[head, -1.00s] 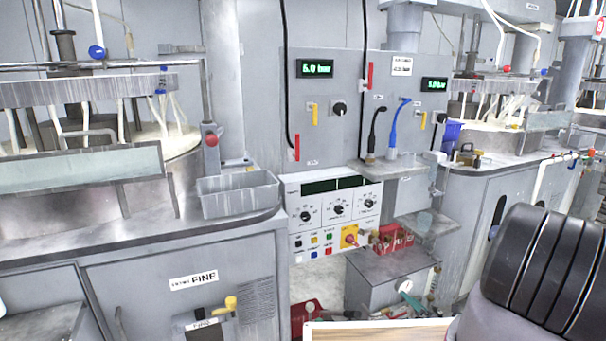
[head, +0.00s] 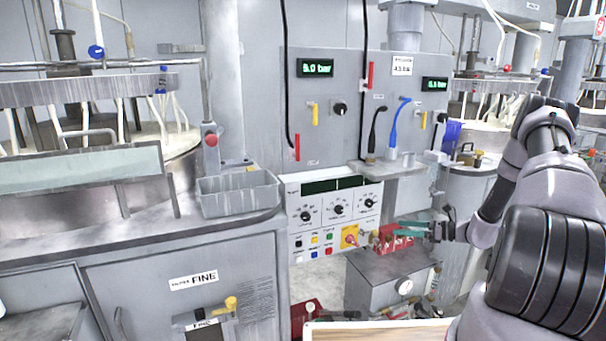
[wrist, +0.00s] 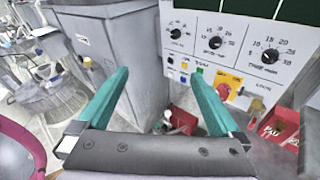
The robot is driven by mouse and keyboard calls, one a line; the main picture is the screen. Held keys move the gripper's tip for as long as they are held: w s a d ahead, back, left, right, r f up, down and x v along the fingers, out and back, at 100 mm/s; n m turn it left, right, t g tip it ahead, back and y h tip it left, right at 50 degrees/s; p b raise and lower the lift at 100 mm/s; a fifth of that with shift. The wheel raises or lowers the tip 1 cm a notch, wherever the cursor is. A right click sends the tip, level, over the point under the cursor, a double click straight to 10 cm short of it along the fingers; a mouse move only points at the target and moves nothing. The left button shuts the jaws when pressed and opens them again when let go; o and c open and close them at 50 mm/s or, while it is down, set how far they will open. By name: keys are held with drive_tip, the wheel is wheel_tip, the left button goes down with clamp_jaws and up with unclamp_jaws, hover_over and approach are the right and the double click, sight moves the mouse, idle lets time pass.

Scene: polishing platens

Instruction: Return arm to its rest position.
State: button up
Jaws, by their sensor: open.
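My gripper (head: 405,229) shows in the head view at the end of my arm, which reaches in from the right. Its teal fingers point left, in front of the red box (head: 392,244) beside the control panel (head: 335,212). In the wrist view my gripper (wrist: 158,103) has its two teal fingers spread wide apart with nothing between them. The control panel (wrist: 235,50) with its dials is ahead on the right there. I cannot tell from the head view whether the fingers touch the red box.
A grey metal box with a gauge (head: 385,280) stands below the gripper. A grey bin (head: 238,195) sits on the left bench. A wooden board edge (head: 380,332) is at the bottom front. Polishing machines stand at left and back right.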

drive_tip(key=s+a+r+n+g+h, duration=0.2)
drive_tip(key=s+a+r+n, duration=0.15)
drive_tip(key=r, duration=0.55)
drive_tip(key=s+a+r+n+g+h, duration=0.25)
drive_tip(key=r+n, duration=0.25)
drive_tip(key=r, duration=0.4)
drive_tip(key=s+a+r+n+g+h, duration=0.1)
drive_tip(key=s+a+r+n, duration=0.25)
drive_tip(key=r, duration=0.55)
drive_tip(key=s+r+n+t+h, duration=0.2)
drive_tip(key=s+r+n+h, duration=0.1)
drive_tip(key=s+r, duration=0.5)
drive_tip(key=s+r+n+t+h, duration=0.3)
drive_tip(key=s+r+n, duration=0.3)
drive_tip(key=s, duration=0.9)
wheel_tip(320, 180, up, 2)
drive_tip(key=shift+r+h, duration=0.2)
drive_tip(key=shift+h, duration=0.15)
drive_tip(key=shift+s+a+t, duration=0.1)
drive_tip(key=shift+t, duration=0.15)
